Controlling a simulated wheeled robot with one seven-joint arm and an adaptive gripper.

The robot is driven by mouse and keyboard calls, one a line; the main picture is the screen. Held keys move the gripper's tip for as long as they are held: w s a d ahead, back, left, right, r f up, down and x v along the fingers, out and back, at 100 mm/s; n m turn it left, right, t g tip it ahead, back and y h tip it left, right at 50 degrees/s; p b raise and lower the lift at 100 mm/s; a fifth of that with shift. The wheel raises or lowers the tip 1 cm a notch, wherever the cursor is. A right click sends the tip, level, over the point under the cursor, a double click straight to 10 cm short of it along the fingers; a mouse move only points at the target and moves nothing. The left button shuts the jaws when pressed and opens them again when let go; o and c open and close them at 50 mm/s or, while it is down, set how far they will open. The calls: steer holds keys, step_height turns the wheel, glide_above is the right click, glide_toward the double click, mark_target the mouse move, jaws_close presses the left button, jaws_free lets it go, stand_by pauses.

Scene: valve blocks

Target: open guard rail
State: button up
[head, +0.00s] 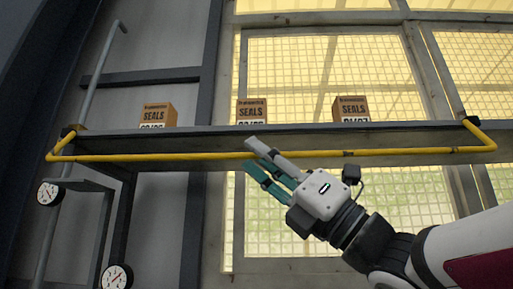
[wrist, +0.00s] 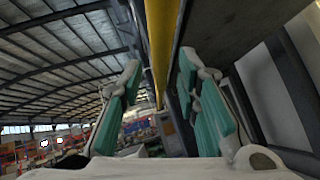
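The yellow guard rail (head: 200,156) runs across the front of a grey shelf in the head view, bent back at both ends to brackets on the shelf. My gripper (head: 252,157) is at the middle of the rail, coming from the lower right. In the wrist view, the rail (wrist: 162,40) passes between the two green-padded fingers of my gripper (wrist: 160,64). The fingers are apart, with a visible gap on each side of the rail. Whether either finger touches the rail I cannot tell.
The shelf (head: 205,132) carries three brown boxes marked SEALS, at left (head: 157,114), middle (head: 251,110) and right (head: 351,109). Two round gauges (head: 48,193) (head: 116,277) are at the lower left. A window grid (head: 330,75) stands behind the shelf.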

steer(key=shift+w+a+r, duration=0.15)
steer(key=shift+a+r, duration=0.25)
steer(key=shift+a, duration=0.05)
jaws_close()
steer(key=m+b, duration=0.1)
steer(key=b, duration=0.2)
steer(key=shift+d+t+h, duration=0.1)
steer(key=shift+t+h, duration=0.2)
steer(key=shift+t, duration=0.1)
